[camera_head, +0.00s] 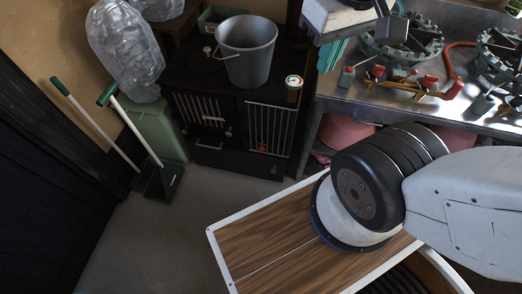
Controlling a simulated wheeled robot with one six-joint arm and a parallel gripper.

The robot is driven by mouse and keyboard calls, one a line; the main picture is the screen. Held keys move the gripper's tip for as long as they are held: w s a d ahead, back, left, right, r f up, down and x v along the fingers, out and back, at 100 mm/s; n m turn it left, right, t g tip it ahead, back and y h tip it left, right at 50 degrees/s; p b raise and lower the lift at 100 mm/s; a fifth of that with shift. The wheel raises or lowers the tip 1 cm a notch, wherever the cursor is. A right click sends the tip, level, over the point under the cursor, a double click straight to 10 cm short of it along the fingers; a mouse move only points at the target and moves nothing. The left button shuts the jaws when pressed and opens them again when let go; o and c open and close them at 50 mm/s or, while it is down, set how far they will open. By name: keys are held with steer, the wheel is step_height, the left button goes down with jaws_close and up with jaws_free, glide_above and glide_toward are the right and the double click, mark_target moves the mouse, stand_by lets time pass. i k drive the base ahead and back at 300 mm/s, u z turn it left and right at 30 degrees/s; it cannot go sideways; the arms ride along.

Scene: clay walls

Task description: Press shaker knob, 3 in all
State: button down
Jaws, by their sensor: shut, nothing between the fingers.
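A black stove-like cabinet (229,164) stands at the back, with barred panels on its front. A small red knob (262,149) shows low on its right barred panel. A pale knob (228,133) sits near the middle of the front. Another small knob-like piece (207,51) is on the top at the left. I cannot tell which of these is the shaker knob. My arm's black joint and white link show at the right, but my gripper is out of view.
A grey bucket (247,60) and a round gauge (293,82) are on the cabinet. A metal table (339,103) with clamps and green rings stands at right. A green container (160,128), dustpan (160,182) and bagged bottles (123,42) are at left. Floor before the cabinet is clear.

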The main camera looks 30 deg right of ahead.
mark_target(261, 148)
steer(key=u, duration=2.15)
steer(key=k, duration=0.6)
steer(key=z, duration=2.25)
